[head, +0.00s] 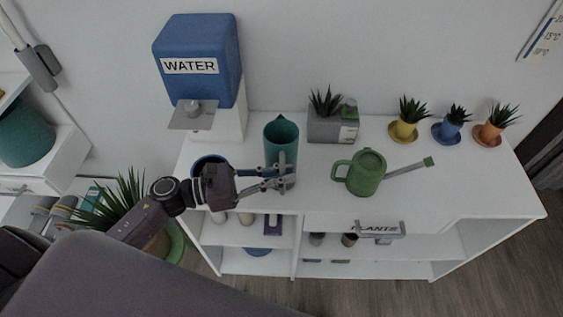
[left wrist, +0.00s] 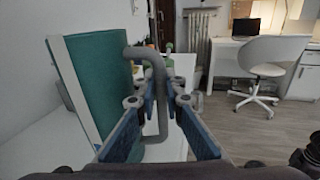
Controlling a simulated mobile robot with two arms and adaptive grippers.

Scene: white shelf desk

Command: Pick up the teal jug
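The teal jug (head: 281,143) stands upright on the white shelf desk's top, right of the water dispenser. It fills the left part of the left wrist view (left wrist: 95,80), with its grey handle (left wrist: 158,75) towards the middle. My left gripper (head: 283,178) is at the jug's near side. In the left wrist view its two blue-padded fingers (left wrist: 160,103) are spread, one on each side of the handle, with a gap visible to the right finger. Whether the left finger touches the jug cannot be told. My right gripper is not in view.
A blue water dispenser (head: 197,90) stands left of the jug, and a blue round rim (head: 209,160) shows behind my left wrist. A grey planter (head: 331,128) and green watering can (head: 366,173) stand to the right. The desk's front right top (head: 460,190) is clear.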

